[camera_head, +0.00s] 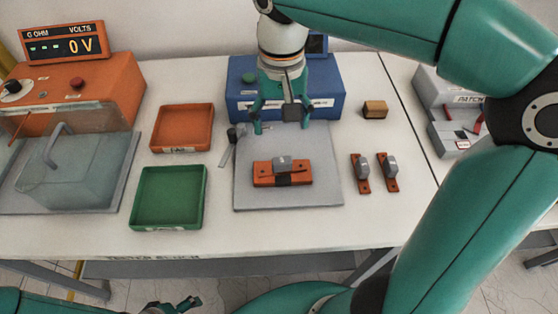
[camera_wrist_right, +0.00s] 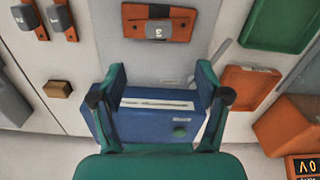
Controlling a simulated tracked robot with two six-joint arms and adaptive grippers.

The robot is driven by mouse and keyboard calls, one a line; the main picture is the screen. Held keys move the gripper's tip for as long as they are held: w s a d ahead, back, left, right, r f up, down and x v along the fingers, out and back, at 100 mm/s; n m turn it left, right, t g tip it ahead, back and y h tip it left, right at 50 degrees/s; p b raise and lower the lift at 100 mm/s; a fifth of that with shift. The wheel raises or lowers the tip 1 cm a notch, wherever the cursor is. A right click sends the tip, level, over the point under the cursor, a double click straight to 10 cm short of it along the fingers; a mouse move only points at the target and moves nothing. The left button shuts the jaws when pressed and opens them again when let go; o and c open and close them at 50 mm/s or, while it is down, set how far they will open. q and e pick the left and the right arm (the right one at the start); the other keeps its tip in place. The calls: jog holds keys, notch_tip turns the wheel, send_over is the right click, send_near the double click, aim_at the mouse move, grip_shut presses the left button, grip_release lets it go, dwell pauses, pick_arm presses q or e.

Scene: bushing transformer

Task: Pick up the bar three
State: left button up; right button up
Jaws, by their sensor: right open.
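Bar three, an orange bar with a grey block on top, lies on the grey plate (camera_head: 247,199) in the head view; I point at the bar (camera_head: 300,174). It also shows at the top of the right wrist view (camera_wrist_right: 180,28), where its block label looks like a 3. My right gripper (camera_head: 281,122) is open and empty above the blue box, behind the bar and apart from it. Its spread fingers also show in the wrist view (camera_wrist_right: 161,76). My left gripper (camera_head: 176,305) is only partly visible at the bottom edge, and its jaws are unclear.
Two similar bars (camera_head: 362,174) (camera_head: 387,172) lie to the right of the plate. A blue box (camera_head: 330,88) stands behind it, with a small brown block (camera_head: 375,109) to the right. Orange (camera_head: 182,128) and green (camera_head: 168,198) trays and an orange tester (camera_head: 95,85) are left.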

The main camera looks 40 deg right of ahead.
send_over(282, 159)
notch_tip(282, 159, down, 7)
jog(key=shift+w+r, duration=0.1)
jog(key=shift+r, duration=0.05)
jog(key=shift+f, duration=3.05)
grip_shut()
